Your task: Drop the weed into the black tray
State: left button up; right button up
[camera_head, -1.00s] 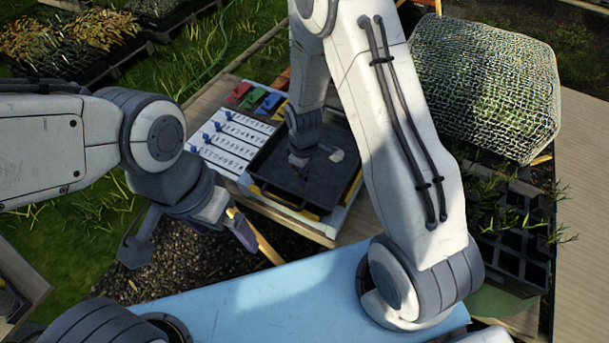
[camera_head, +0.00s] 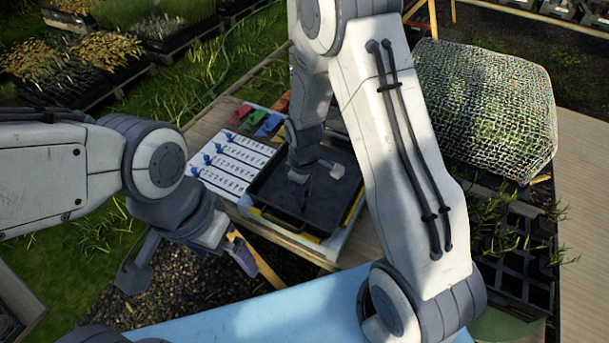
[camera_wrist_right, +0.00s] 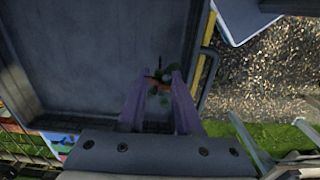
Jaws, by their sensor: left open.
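The black tray (camera_head: 272,202) lies on the wooden table in the head view; it also fills the upper left of the right wrist view (camera_wrist_right: 100,55). My right gripper (camera_head: 318,186) is over the tray, partly hidden by its own arm. In the right wrist view its fingers (camera_wrist_right: 161,84) stand apart near the tray's edge. A small green weed (camera_wrist_right: 162,92) with an orange-brown part shows between the fingertips. I cannot tell whether the fingers touch it. My left gripper (camera_head: 192,262) is open and empty, left of the tray over dark ground.
A white numbered board (camera_head: 232,160) with blue pegs is left of the tray, with red, green and blue pieces (camera_head: 250,120) behind. A mesh-covered mound (camera_head: 485,110) and a dark cell tray with seedlings (camera_head: 515,240) stand at the right. A blue surface (camera_head: 250,318) is in front.

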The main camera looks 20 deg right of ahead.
notch_tip(320, 180, up, 9)
jog(key=shift+r+b, duration=0.2)
jog(key=shift+b, duration=0.35)
jog(key=s+a+r, duration=0.3)
jog(key=s, duration=0.4)
jog(key=s+a+r+m, duration=0.1)
jog(key=s+a+r, duration=0.2)
jog(key=s, duration=0.4)
jog(key=s+a+r+y, duration=0.1)
jog(key=s+a+r, duration=0.2)
jog(key=s, duration=0.4)
jog(key=shift+a+r+m, duration=0.25)
jog(key=shift+r+m, duration=0.15)
jog(key=shift+r, duration=0.25)
